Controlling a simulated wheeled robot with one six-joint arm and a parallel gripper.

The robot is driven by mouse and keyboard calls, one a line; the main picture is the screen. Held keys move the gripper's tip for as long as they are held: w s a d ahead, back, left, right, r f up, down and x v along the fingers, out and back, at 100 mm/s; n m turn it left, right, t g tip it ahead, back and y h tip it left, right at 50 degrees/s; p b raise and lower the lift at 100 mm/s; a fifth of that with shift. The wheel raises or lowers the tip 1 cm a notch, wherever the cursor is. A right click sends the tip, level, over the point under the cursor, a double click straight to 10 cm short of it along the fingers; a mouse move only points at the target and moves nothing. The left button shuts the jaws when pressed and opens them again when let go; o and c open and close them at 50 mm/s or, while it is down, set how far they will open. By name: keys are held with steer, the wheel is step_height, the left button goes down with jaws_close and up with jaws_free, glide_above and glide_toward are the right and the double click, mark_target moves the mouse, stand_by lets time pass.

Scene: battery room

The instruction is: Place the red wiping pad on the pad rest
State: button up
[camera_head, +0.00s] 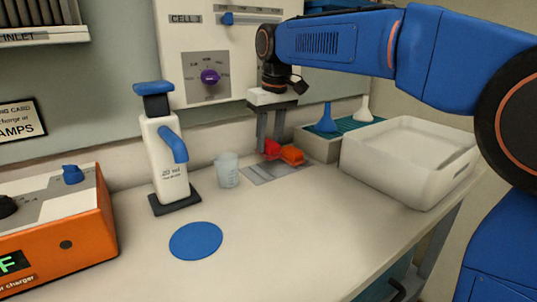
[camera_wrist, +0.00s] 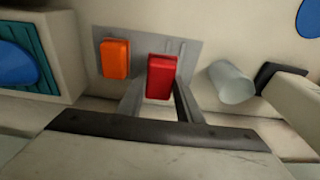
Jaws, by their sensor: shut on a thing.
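The red wiping pad (camera_head: 271,148) is between the fingers of my gripper (camera_head: 270,140), which points down at the back of the bench. In the wrist view the red pad (camera_wrist: 161,78) sits between the two fingertips (camera_wrist: 160,90), and my gripper is shut on it. The pad rest appears to be the flat grey plate (camera_head: 262,174) below the pad; it also shows in the wrist view (camera_wrist: 188,48). An orange pad (camera_head: 292,155) lies on the plate's right part, close beside the red one. I cannot tell whether the red pad touches the plate.
A clear beaker (camera_head: 227,170) and a white pump bottle (camera_head: 163,160) stand left of the plate. A bin with blue and white funnels (camera_head: 327,122) and a white tub (camera_head: 408,160) stand right. A blue disc (camera_head: 196,241) lies in front; the bench's front middle is clear.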

mark_target(270, 153)
steer(key=shift+f, duration=2.05)
steer(key=shift+f, duration=0.15)
steer(key=o, duration=1)
steer(key=r, duration=0.4)
steer(key=s+r, duration=0.1)
steer(key=r, duration=0.3)
steer(key=d+r, duration=0.1)
steer(key=r, duration=0.3)
steer(key=shift+s+r, duration=0.15)
steer(key=shift+s, duration=0.1)
steer(key=shift+s+d, duration=0.1)
